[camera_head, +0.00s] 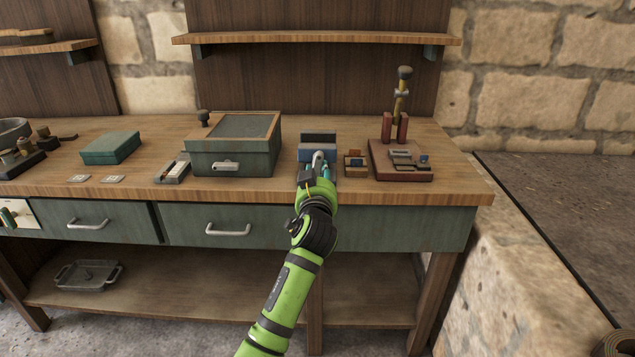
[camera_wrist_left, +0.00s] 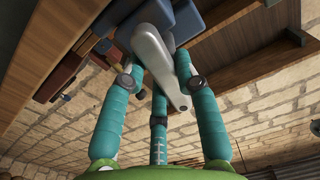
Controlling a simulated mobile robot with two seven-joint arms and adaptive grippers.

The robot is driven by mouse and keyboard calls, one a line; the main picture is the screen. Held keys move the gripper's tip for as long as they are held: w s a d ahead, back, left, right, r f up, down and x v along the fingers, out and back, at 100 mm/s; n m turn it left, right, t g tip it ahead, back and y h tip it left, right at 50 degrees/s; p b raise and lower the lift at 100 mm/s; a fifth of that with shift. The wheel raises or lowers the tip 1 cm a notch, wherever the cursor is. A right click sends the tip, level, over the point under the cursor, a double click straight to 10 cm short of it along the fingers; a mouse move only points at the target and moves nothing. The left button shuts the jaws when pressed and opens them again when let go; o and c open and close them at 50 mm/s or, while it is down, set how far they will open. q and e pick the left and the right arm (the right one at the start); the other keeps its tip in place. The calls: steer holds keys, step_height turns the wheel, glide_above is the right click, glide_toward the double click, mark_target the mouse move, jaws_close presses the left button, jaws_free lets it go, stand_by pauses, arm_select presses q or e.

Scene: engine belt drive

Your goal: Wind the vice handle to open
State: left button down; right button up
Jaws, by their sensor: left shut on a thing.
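The blue vice (camera_head: 318,139) stands near the front edge of the bench, left of a small wooden block. Its grey metal handle (camera_head: 319,158) faces me at the front. In the left wrist view the handle (camera_wrist_left: 157,55) is a pale, smooth lever running across the view, with the blue vice body (camera_wrist_left: 187,18) behind it. My left gripper (camera_head: 317,173) is at the front of the vice, its teal fingers shut on the handle. In the left wrist view the fingers (camera_wrist_left: 159,88) lie around the lever. The gripper and arm hide part of the vice front. My right gripper is not in view.
A green box with a framed top (camera_head: 232,158) stands left of the vice. A small wooden block (camera_head: 355,165) and a red-brown base with a brass post (camera_head: 402,160) stand right of it. A shelf (camera_head: 318,39) runs above. Bench drawers (camera_head: 205,235) are below.

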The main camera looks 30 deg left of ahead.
arm_select(q)
steer(key=shift+a+r+n, duration=0.1)
steer(key=shift+r+n, duration=0.3)
steer(key=shift+n, duration=0.4)
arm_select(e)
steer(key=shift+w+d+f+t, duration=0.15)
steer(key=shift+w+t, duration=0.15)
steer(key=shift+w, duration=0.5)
arm_select(q)
steer(key=shift+n+b, duration=0.3)
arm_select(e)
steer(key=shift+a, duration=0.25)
arm_select(q)
steer(key=c, duration=0.9)
jaws_free()
steer(key=shift+w, duration=0.15)
steer(key=shift+c, duration=0.2)
steer(key=shift+w+a+f, duration=0.1)
steer(key=shift+f, duration=0.2)
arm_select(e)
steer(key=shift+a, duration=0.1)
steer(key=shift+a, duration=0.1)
